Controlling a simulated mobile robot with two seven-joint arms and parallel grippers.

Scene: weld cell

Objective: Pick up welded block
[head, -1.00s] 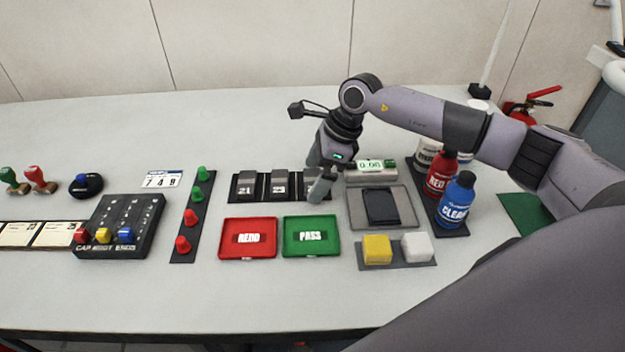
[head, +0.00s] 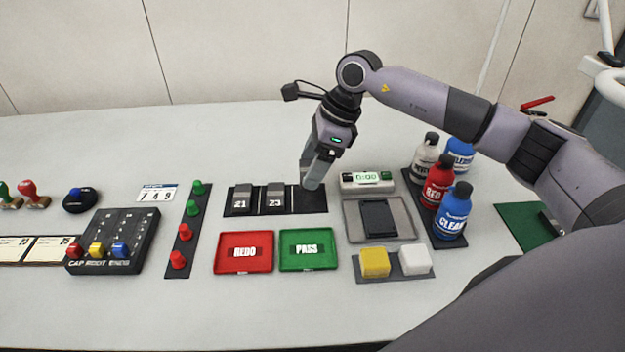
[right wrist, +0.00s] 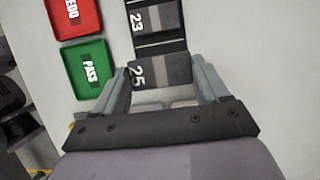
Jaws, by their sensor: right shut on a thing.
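The black rack (head: 309,203) holds two grey welded blocks, marked 21 (head: 241,200) and 23 (head: 275,197); its right-hand slot looks bare. My right gripper (head: 312,182) is over that right end with its fingers pointing down. In the right wrist view it is shut on a welded block marked 25 (right wrist: 163,72), held between the two fingers next to the block marked 23 (right wrist: 152,20). In the head view the fingers largely hide the held block. My left gripper is not in view.
In front of the rack are a red REDO tray (head: 244,265) and a green PASS tray (head: 309,262). To the right are a scale reading 0:00 (head: 367,180), a grey plate (head: 408,225) and several bottles (head: 437,190). Pegs (head: 185,230) stand left.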

